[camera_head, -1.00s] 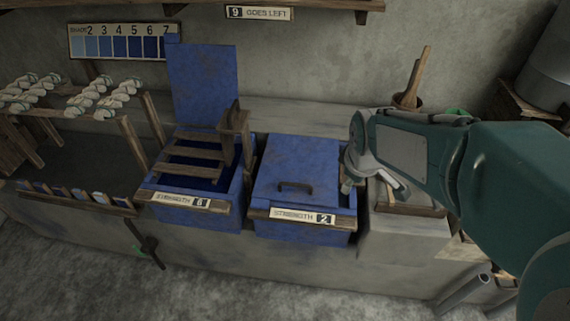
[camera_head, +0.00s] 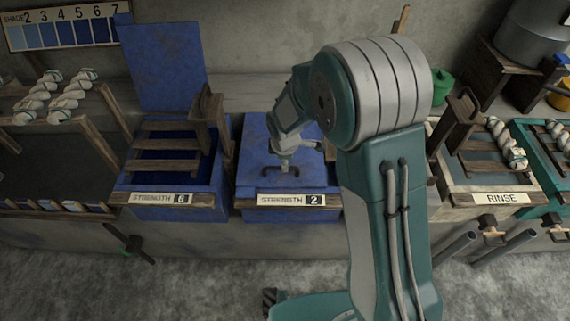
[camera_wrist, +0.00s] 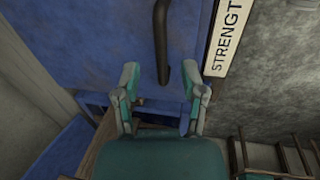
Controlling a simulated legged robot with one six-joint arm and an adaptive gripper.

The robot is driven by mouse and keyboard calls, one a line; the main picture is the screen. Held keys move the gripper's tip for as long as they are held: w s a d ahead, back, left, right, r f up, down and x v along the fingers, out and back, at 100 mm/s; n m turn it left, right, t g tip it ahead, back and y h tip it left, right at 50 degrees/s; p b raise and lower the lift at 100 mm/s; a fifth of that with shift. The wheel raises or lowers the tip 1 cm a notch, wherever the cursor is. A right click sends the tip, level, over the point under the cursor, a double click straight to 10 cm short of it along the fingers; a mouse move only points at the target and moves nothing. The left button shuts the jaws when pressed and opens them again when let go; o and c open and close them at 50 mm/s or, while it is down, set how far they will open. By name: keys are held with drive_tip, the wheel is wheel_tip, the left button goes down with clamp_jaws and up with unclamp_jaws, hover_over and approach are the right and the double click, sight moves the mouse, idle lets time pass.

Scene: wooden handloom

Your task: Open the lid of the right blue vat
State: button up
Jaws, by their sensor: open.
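The right blue vat, labelled strength 2, has its blue lid (camera_head: 256,150) shut. A dark curved handle (camera_head: 283,183) sits near the lid's front edge, close above the label (camera_head: 291,200). My gripper (camera_head: 293,148) is over the lid, just behind the handle, with my arm covering the lid's right side. In the wrist view my gripper (camera_wrist: 160,82) is open, with the handle (camera_wrist: 161,45) ahead of the gap between its fingertips. I cannot tell whether the fingers touch the lid (camera_wrist: 100,50).
The left blue vat (camera_head: 170,212), labelled strength 6, stands open with its lid (camera_head: 165,62) upright and a wooden rack (camera_head: 168,153) inside. A rinse vat (camera_head: 465,201) stands at the right. A wooden shelf with white skeins (camera_head: 62,100) is at the far left.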

sight(281, 167)
drive_tip(key=f, duration=0.1)
drive_tip(key=a+f, duration=0.1)
drive_tip(key=shift+w+a+f, duration=0.15)
drive_tip(key=shift+w+f, duration=0.05)
drive_tip(key=shift+f, duration=0.2)
drive_tip(key=shift+w+a+f, duration=0.1)
drive_tip(key=shift+f, duration=0.35)
drive_tip(key=shift+d, duration=0.7)
drive_tip(key=c, duration=0.5)
drive_tip(key=shift+a, duration=0.1)
clamp_jaws()
drive_tip(key=shift+a, duration=0.15)
drive_tip(key=shift+w, duration=0.1)
